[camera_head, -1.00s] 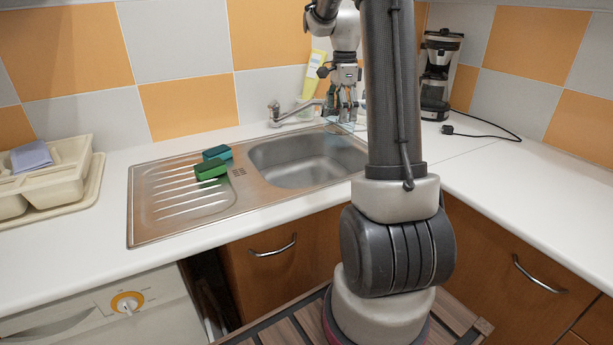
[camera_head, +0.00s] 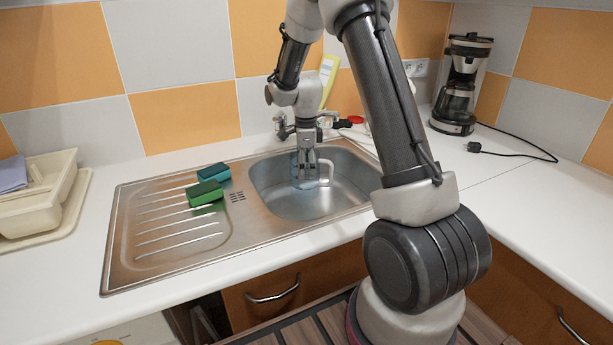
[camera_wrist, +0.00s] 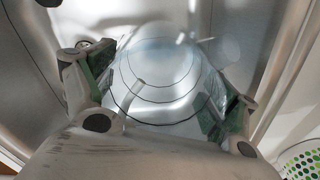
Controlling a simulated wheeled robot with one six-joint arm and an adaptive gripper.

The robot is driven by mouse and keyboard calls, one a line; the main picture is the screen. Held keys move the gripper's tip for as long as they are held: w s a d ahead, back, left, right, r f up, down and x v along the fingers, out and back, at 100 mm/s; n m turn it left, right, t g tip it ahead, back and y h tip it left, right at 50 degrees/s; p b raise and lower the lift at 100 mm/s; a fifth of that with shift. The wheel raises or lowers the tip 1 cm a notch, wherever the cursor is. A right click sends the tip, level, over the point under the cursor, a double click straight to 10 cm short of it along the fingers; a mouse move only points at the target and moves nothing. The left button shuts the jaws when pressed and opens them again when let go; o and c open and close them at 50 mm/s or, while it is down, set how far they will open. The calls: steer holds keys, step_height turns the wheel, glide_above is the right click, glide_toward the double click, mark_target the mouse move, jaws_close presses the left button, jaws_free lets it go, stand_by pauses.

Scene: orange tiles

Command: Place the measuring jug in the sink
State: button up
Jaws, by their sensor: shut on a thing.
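The measuring jug is clear and see-through; in the wrist view the jug (camera_wrist: 160,75) shows as round rims and rings between my fingers. In the head view the jug (camera_head: 323,174) is faint, with its handle outlined to the right of my fingers. My gripper (camera_head: 306,166) points down over the basin, and its two fingers are shut on the jug; the wrist view shows a finger on either side of it (camera_wrist: 160,95). The metal sink (camera_head: 275,208) has its basin under and around the jug. I cannot tell whether the jug touches the basin floor.
Green and blue sponges (camera_head: 206,192) lie on the drainboard left of the basin. The faucet (camera_head: 282,124) stands behind it, close to my gripper. A yellow bottle (camera_head: 328,78) is behind my arm. A coffee maker (camera_head: 461,85) and a cream rack (camera_head: 40,195) stand on the counter.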

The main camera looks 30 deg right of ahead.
mark_target(307, 190)
steer(key=shift+f, duration=1.5)
steer(key=shift+f, duration=0.1)
steer(key=o, duration=0.9)
